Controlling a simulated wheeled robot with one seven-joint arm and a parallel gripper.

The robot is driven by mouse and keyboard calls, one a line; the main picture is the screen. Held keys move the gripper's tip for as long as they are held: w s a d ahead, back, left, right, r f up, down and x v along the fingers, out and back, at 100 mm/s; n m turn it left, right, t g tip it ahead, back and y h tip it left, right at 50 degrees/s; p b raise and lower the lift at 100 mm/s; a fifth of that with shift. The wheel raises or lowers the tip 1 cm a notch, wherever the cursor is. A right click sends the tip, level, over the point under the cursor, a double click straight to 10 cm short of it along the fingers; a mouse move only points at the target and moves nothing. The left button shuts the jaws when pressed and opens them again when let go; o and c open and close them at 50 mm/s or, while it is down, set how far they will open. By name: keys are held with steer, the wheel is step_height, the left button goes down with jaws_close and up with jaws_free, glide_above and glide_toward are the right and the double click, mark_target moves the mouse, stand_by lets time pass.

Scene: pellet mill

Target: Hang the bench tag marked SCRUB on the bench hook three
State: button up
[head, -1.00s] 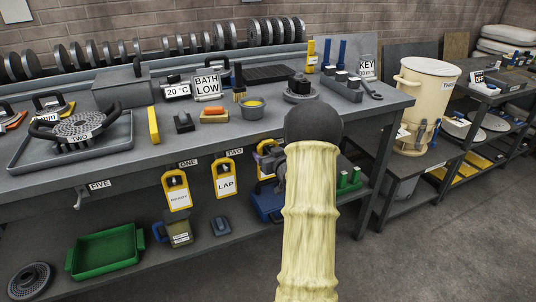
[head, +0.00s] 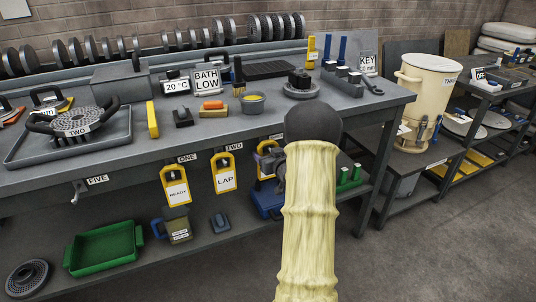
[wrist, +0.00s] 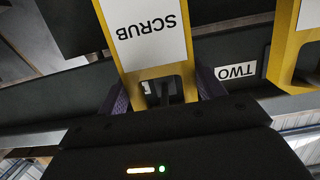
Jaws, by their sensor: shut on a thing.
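The yellow SCRUB tag (wrist: 156,38) has a white label and shows upside down in the wrist view. My gripper (wrist: 162,92) is shut on its slotted end, with a purple finger on each side. A dark peg-like part and a bit of white label show in the slot; I cannot tell whether the hook passes through it. In the head view the tag (head: 260,163) is at the bench's front edge, right of the TWO label (head: 233,146), and my arm covers part of it. Hook three and its label are not clearly visible.
The LAP tag (head: 225,175) hangs under TWO, close to the held tag. The READY tag (head: 175,187) hangs under ONE. A bare hook (head: 77,192) is by FIVE. A blue container (head: 266,203) stands on the lower shelf below my gripper.

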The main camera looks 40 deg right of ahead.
steer(key=shift+f+b, duration=0.4)
stand_by(0.6)
steer(key=o, duration=1.2)
steer(key=v, duration=1.7)
steer(key=shift+s, duration=0.2)
